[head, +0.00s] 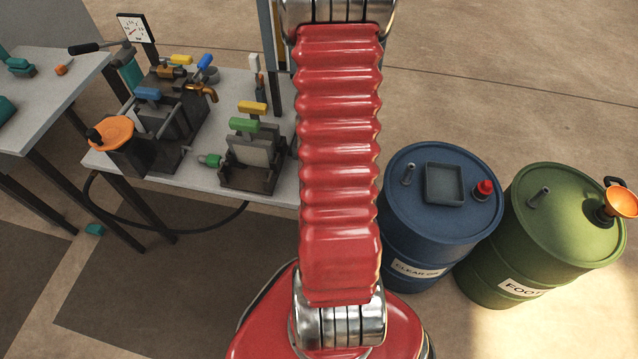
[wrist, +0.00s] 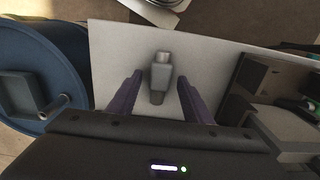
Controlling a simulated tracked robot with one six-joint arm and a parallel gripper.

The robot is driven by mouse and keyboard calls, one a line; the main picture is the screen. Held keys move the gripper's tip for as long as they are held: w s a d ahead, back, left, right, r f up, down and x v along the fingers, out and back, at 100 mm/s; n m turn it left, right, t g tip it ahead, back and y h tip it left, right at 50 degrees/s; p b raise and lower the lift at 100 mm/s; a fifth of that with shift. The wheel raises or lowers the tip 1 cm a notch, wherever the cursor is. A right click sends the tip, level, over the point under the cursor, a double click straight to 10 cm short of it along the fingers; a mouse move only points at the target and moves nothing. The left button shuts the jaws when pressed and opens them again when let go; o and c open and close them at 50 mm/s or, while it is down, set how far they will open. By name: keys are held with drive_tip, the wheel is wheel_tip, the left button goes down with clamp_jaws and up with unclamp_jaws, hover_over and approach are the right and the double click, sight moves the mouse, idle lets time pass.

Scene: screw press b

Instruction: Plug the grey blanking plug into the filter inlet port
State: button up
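The grey blanking plug (wrist: 161,78) shows in the wrist view near the end of the pale bench top. It has a squarish grey body with narrower ends. My gripper (wrist: 158,82) is open, with its two purple fingers on either side of the plug and a visible gap on both sides. I cannot tell how high the fingers are above the bench. In the head view my red arm hides the plug and gripper. I cannot pick out the filter inlet port for sure; a dark press unit (head: 250,160) with green and yellow handles stands on the bench.
The bench (head: 230,195) also carries dark machinery with an orange handwheel (head: 110,132) and a gauge (head: 135,29). A blue drum (head: 440,220) and a green drum (head: 545,235) with an orange funnel stand right of my arm. The blue drum is close in the wrist view.

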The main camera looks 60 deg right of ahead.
clamp_jaws()
idle(0.3)
wheel_tip(320, 180, up, 10)
idle(0.9)
idle(0.4)
